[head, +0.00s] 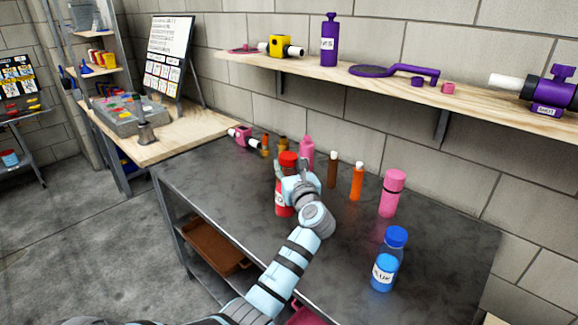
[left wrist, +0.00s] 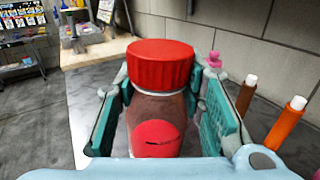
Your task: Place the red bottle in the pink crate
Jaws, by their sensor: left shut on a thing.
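The red bottle (head: 284,200) has a red cap and a red label, and it is upright over the dark metal table. My left gripper (head: 293,188) is shut around its body, below the cap. In the left wrist view the bottle (left wrist: 158,105) is between the two green-padded fingers of the gripper (left wrist: 160,120). I cannot tell whether its base touches the table. A pink edge (head: 304,315), perhaps the pink crate, shows low at the bottom of the head view, mostly hidden by my arm and the table. My right gripper is not in view.
The metal table (head: 335,265) also bears a blue bottle (head: 387,262), a pink container (head: 391,195), orange (head: 357,182) and brown (head: 332,170) tubes, and a pink bottle (head: 307,152) behind the red one. A brown tray (head: 215,247) lies on the lower shelf. A wooden shelf (head: 480,103) runs along the wall.

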